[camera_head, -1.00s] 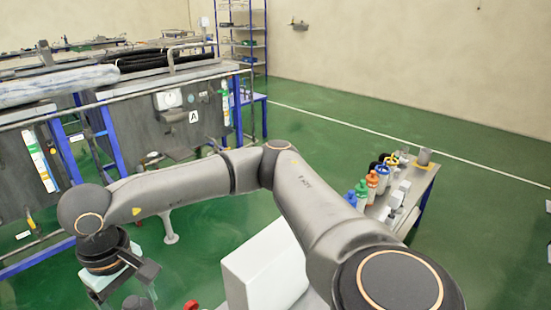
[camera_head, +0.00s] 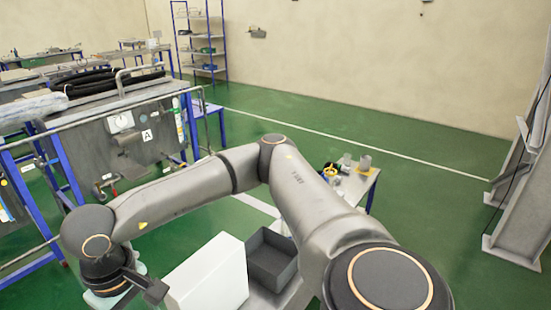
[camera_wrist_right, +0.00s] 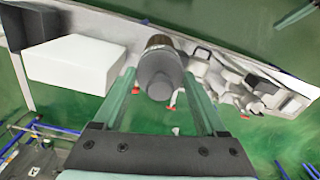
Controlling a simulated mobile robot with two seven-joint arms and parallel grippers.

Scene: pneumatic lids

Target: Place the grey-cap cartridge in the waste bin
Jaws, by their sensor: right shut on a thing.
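The grey-cap cartridge (camera_wrist_right: 160,72) is between the two fingers of my right gripper (camera_wrist_right: 160,85) in the right wrist view, its round grey end towards the camera. The right gripper is shut on it. In the head view the right gripper (camera_head: 142,288) is at the lower left, partly cut off by the bottom edge, and the cartridge cannot be made out. An open dark grey box (camera_head: 272,258), which looks like the waste bin, stands right of a white box; the gripper is to its left, apart from it. My left gripper is not in view.
The white box (camera_head: 208,272) stands between the right gripper and the dark box. A small bench (camera_head: 358,188) with bottles is behind my arm. A machine with panel A (camera_head: 130,150) is at the left.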

